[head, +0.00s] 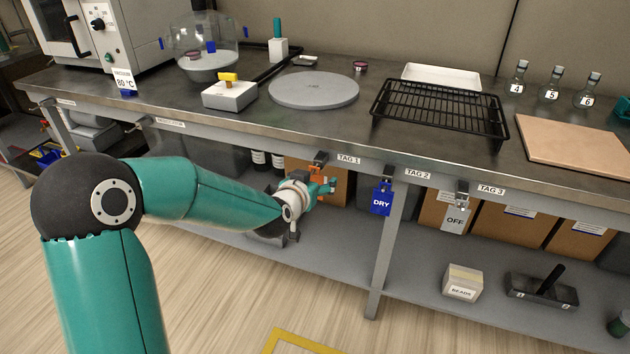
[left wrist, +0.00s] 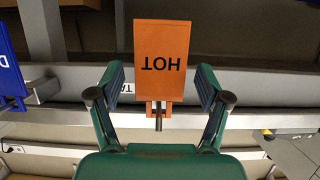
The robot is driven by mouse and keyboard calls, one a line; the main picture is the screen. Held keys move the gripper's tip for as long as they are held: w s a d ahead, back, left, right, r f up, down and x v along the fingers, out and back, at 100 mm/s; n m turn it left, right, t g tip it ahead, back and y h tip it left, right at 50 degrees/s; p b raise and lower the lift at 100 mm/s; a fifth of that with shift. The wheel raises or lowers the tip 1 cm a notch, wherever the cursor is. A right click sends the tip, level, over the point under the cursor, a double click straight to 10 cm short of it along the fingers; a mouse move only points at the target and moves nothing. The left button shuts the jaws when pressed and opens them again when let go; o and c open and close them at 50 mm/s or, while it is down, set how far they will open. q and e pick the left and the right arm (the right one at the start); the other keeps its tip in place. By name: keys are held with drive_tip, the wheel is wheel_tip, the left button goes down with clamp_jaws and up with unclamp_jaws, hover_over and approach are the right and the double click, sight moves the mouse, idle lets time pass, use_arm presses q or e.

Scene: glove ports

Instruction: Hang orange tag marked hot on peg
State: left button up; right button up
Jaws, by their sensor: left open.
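The orange tag (head: 319,170) is at the TAG 1 peg (head: 320,157) on the bench's front edge, mostly behind my left gripper in the head view. In the left wrist view the orange tag (left wrist: 162,58) shows whole, its word HOT upside down, with its clip end at a dark peg (left wrist: 158,123). It appears to hang there. My left gripper (head: 326,187) is open. In the left wrist view its fingers (left wrist: 160,80) stand one on each side of the tag, with visible gaps and no clear contact. My right gripper is not in view.
A blue DRY tag (head: 381,203) hangs at TAG 2, and a grey OFF tag (head: 455,220) hangs at TAG 3. A bench leg (head: 388,255) stands under TAG 2. Cardboard boxes (head: 512,230) and a BEADS box (head: 463,283) sit on the lower shelf. A wire rack (head: 440,108) is on the bench.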

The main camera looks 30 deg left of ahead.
use_arm(q)
drive_tip(key=c, duration=1.2)
drive_tip(key=shift+r, duration=0.1)
drive_tip(key=shift+c, duration=0.2)
drive_tip(key=shift+r, duration=0.2)
drive_tip(key=shift+s, duration=0.25)
drive_tip(key=shift+s+d, duration=0.2)
drive_tip(key=shift+s, duration=0.35)
drive_tip(key=shift+s, duration=0.15)
drive_tip(key=shift+s+d+r, duration=0.2)
drive_tip(key=shift+s, duration=0.45)
